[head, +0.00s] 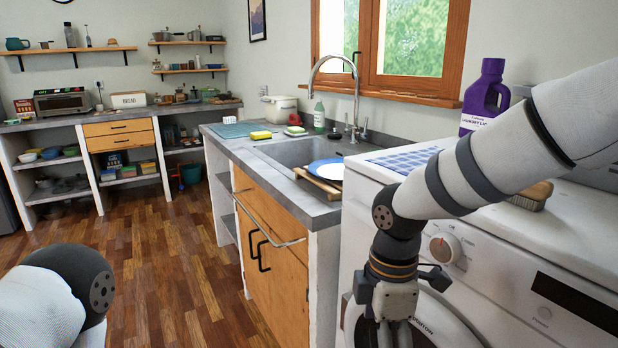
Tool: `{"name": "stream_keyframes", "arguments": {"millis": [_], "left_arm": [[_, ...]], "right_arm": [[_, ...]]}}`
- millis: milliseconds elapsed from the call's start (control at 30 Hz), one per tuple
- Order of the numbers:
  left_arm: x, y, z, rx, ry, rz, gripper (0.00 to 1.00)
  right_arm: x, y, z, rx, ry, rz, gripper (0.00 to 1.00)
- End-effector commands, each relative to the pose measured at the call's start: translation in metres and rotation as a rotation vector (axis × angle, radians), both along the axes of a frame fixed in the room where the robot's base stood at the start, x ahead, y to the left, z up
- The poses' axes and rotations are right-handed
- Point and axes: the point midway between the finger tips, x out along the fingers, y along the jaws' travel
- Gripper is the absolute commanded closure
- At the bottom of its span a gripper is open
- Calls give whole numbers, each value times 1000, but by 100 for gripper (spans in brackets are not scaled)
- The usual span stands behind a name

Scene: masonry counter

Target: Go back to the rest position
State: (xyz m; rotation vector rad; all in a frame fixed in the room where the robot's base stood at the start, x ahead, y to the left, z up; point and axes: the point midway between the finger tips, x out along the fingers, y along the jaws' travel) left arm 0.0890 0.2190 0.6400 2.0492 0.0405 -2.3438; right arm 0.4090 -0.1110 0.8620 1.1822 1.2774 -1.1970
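My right arm comes in from the right and bends down in front of the white washing machine (477,278). My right gripper (394,335) points down at the bottom edge of the view, in front of the machine's round door. Its fingertips are cut off by the frame, so I cannot tell whether it is open or shut. My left arm shows only as a white and black elbow part at the lower left. My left gripper is outside the view.
A purple detergent bottle (484,98), a checked cloth (405,158) and a brush (531,196) are on the washing machine. The wooden floor (180,265) in the middle is clear.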

Motion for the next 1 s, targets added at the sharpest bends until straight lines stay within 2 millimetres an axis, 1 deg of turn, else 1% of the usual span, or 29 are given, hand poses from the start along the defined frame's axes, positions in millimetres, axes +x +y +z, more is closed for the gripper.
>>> {"name": "stream_keyframes", "arguments": {"millis": [33, 67, 100, 167, 200, 267, 300, 367, 400, 433, 500, 600, 1000], "left_arm": [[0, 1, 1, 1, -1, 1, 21], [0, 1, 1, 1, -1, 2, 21], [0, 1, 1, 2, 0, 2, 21], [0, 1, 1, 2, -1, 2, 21], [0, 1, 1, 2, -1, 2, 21], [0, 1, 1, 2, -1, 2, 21], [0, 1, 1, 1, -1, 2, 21], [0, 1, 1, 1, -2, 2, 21], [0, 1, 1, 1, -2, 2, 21], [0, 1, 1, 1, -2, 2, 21], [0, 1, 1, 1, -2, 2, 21], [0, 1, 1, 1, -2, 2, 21], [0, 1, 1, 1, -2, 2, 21]], "right_arm": [[-26, 2, -43, 36, 57, -111, 0], [-43, 3, -68, 61, 85, -200, 0], [-67, 3, -100, 86, 124, -330, 0], [-108, -2, -144, 103, 179, -547, 0], [-139, -9, -169, 98, 210, -705, 0], [-185, -25, -198, 67, 237, -944, 0], [-215, -39, -212, 33, 239, -1095, 0], [-253, -61, -223, -23, 223, -1289, 0], [-274, -75, -226, -61, 202, -1394, 0], [-287, -85, -227, -86, 183, -1458, 0], [-308, -102, -226, -130, 143, -1566, 0], [-321, -115, -224, -158, 107, -1636, 0], [-322, -116, -223, -161, 103, -1644, 0]]}}
